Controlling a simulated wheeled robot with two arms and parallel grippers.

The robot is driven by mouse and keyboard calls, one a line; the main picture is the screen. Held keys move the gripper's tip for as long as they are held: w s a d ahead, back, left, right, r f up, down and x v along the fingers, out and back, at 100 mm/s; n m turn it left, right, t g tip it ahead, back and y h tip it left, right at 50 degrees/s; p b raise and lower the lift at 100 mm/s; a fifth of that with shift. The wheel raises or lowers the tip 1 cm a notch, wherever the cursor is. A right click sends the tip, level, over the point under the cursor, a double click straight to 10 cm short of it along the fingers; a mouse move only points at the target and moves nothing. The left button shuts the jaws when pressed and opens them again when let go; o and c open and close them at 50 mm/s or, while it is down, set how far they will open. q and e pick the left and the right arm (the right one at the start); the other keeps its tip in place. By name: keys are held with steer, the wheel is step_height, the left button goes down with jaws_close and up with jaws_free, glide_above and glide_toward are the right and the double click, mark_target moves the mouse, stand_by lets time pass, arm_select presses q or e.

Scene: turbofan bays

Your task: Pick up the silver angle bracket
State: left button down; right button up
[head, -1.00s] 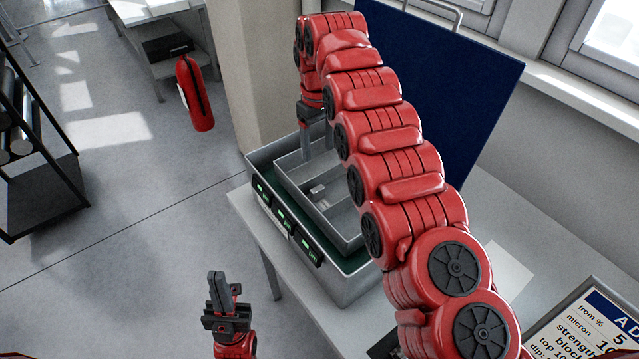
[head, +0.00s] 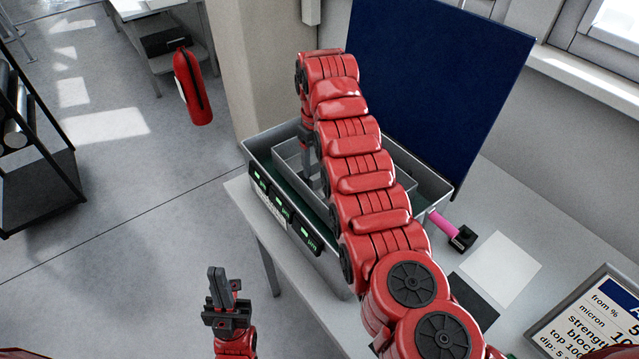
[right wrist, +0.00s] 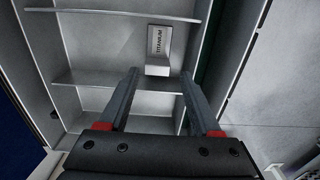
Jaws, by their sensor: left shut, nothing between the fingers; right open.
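In the right wrist view a small silver piece marked "TITANIUM" (right wrist: 158,45), which looks like the angle bracket, lies in a compartment of the grey divided tray (right wrist: 95,77). My right gripper (right wrist: 160,76) is open and empty; its fingertips are apart, with the bracket just beyond them. In the head view my right gripper (head: 308,170) points down into the tray (head: 288,160), and my right arm hides the bracket. My left gripper (head: 216,272) is shut and empty, off to the left of the table's front edge.
The tray sits inside a larger grey bin (head: 258,150) with black green-lit displays (head: 285,213) on its side. A blue panel (head: 430,90) stands behind. A pink-handled tool (head: 440,222), a white sheet (head: 500,268) and a framed sign (head: 600,315) are to the right.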

mark_target(318, 177)
steer(key=shift+w+f, duration=0.1)
steer(key=shift+f, duration=0.6)
steer(key=shift+f+p, duration=0.2)
steer(key=shift+p, duration=0.3)
step_height(318, 177, down, 4)
steer(key=shift+w+d+p, duration=0.1)
steer(key=shift+p, duration=0.95)
steer(key=shift+w+f, duration=0.1)
steer(key=shift+f, duration=0.35)
jaws_close()
